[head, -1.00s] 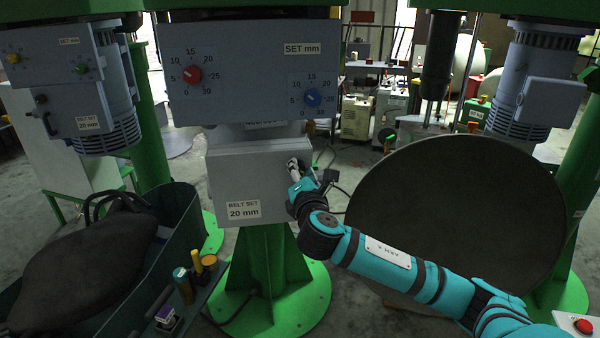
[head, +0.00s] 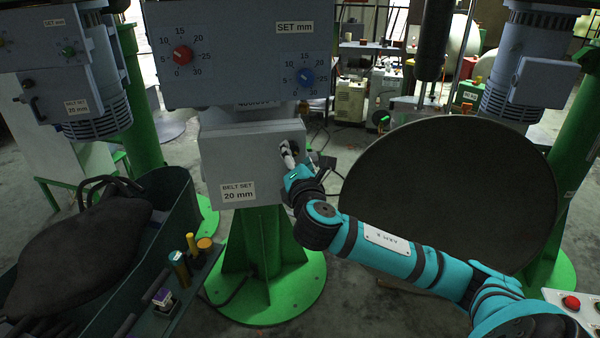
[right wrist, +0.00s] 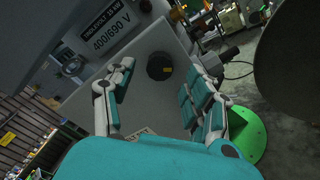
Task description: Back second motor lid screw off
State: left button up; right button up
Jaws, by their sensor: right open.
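The grey motor lid (head: 225,160) with the label "BELT SET 20 mm" faces me on the green stand in the head view. A dark round knob-like screw (right wrist: 160,66) with a small orange mark sits on the lid face (right wrist: 142,88) in the right wrist view. My right gripper (head: 294,152) is at the lid's right side. Its fingers (right wrist: 158,78) are open, one to each side of the screw in the picture, with no visible contact. The gripper hides the screw in the head view. My left gripper is out of view.
A control panel (head: 240,50) with red and blue dials is above the lid. A large dark disc (head: 450,200) stands at right, near my right arm. A dark cable connector (right wrist: 222,60) is beside the lid. A green bin (head: 165,195) holds a dark sack at left.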

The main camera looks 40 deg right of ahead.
jog(key=v, duration=0.9)
jog(key=shift+s, duration=0.25)
jog(key=w+d+f+m+g+y+b, duration=0.1)
jog(key=d+f+m+g+y+b, duration=0.2)
jog(key=f, duration=1.9)
jog(key=w+f+m+g+b, duration=0.1)
jog(key=f+m+g+b, duration=0.25)
jog(key=f, duration=1.85)
jog(key=s+a+f+m+g+y+b, duration=0.1)
jog(key=s+f, duration=0.3)
jog(key=f, duration=0.3)
jog(key=s+f+m+g+b, duration=0.15)
jog(key=s+f, duration=0.25)
jog(key=f, duration=0.4)
jog(key=s+a+f+m+g+y+b, duration=0.1)
jog(key=s+f+g, duration=0.1)
jog(key=s+f, duration=0.35)
jog(key=s+a+f+m+g+y+b, duration=0.1)
jog(key=s+a+f+m, duration=0.1)
jog(key=s+f, duration=0.5)
jog(key=s+a+f+m+g+b, duration=0.2)
jog(key=s+f, duration=0.6)
jog(key=s, duration=0.5)
jog(key=s+a+f+m+g+y+b, duration=0.1)
jog(key=s+a+f+m, duration=0.3)
jog(key=s, duration=0.6)
notch_tip(320, 180, down, 3)
jog(key=shift+s+a+f+y, duration=0.15)
jog(key=shift+s+a+y, duration=0.15)
jog(key=shift+a, duration=0.75)
